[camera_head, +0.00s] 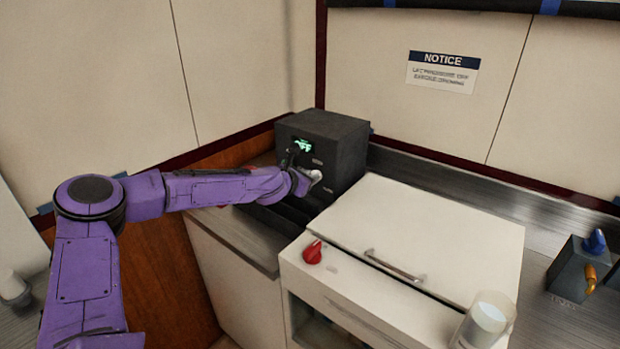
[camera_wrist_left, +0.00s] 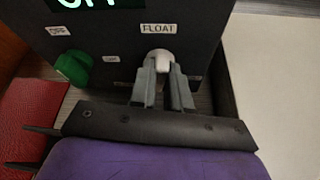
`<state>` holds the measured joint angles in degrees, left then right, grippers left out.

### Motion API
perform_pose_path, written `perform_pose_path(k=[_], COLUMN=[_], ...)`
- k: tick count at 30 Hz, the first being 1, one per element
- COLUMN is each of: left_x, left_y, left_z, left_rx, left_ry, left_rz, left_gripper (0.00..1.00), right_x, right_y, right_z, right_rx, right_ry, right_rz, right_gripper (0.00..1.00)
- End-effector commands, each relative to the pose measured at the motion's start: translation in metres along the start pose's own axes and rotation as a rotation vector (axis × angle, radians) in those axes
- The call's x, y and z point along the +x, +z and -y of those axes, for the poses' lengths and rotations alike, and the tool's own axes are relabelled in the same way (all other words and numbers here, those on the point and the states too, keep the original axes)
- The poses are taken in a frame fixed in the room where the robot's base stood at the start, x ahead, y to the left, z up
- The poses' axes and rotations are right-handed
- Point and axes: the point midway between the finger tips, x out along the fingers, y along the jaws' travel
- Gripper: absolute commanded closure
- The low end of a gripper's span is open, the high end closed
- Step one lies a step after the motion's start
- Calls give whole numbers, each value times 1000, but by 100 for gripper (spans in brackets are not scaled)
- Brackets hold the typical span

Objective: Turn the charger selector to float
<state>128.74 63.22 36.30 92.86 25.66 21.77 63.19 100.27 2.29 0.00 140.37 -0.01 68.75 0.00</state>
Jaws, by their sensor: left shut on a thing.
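The charger is a dark box (camera_head: 335,141) in the back corner, with a lit green display (camera_head: 303,145) that appears to read OFF. In the left wrist view, a pale grey-white knob (camera_wrist_left: 160,58) sits on its front face, directly below the FLOAT label (camera_wrist_left: 158,28). My left gripper (camera_wrist_left: 162,76) is shut on this pale knob, one finger on each side. The fingers cover part of the knob, and I cannot tell where it points. My left gripper also shows in the head view (camera_head: 312,178), against the box front. My right gripper is not in view.
A green knob (camera_wrist_left: 73,67) sits left of the held knob, below an OFF label (camera_wrist_left: 58,30). A white cabinet with a red knob (camera_head: 312,252) and a bar handle (camera_head: 394,265) stands in front. A white cup (camera_head: 488,318) and a grey box (camera_head: 577,271) are at right.

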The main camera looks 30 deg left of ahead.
Motion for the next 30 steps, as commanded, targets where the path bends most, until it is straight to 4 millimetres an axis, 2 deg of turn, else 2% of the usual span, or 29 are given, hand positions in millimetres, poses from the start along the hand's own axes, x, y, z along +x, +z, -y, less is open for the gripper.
perform_pose_path(k=[12, 29, 30], left_x=[0, 0, 0], left_y=[2, 1, 1], left_z=[-4, -3, -3], left_rx=[-184, -214, -214], left_ry=[-72, -87, -87], left_rz=[3, 2, 2], left_gripper=[100, 100, 80], right_x=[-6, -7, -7], right_y=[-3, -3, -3], right_z=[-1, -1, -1], right_rx=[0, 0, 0], right_ry=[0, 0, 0], right_rz=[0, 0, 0], right_gripper=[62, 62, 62])
